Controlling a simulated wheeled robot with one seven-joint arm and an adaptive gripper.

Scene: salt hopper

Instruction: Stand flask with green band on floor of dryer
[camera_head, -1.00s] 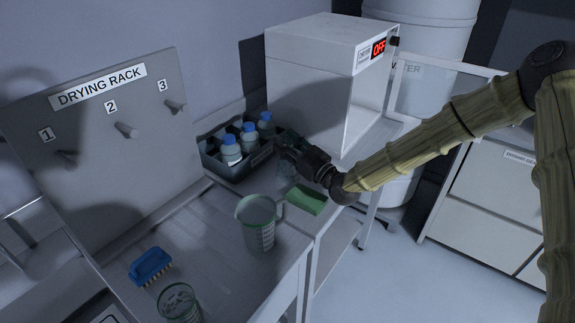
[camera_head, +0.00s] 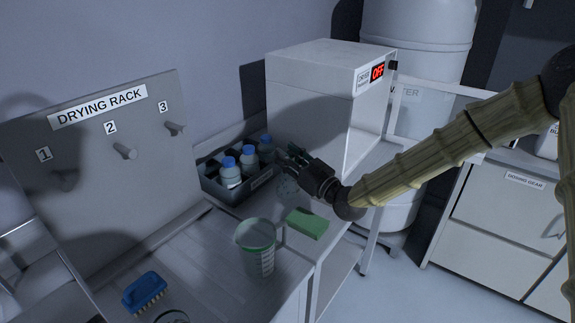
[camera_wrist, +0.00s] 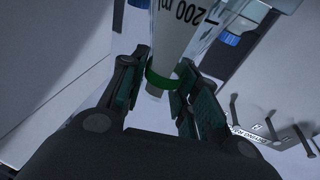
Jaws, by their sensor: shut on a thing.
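My gripper (camera_head: 290,160) is shut on a clear glass flask (camera_head: 287,187), which shows faintly below the fingers in the head view. In the wrist view my gripper (camera_wrist: 163,88) has its fingers on either side of the flask's neck at a green band (camera_wrist: 162,80). Black "200 ml" lettering shows on the flask's glass body (camera_wrist: 182,28). The dryer (camera_head: 308,103) is a white box at the back with a red OFF display. Its front opening faces right, and its floor is only partly visible. My gripper is outside the dryer, in front and left of the opening.
A dark crate (camera_head: 233,196) with blue-capped bottles stands left of my gripper. A green-rimmed jug (camera_head: 256,262), a green sponge (camera_head: 307,223) and a blue brush (camera_head: 145,290) lie nearer. The drying rack (camera_head: 105,150) with empty pegs is at left.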

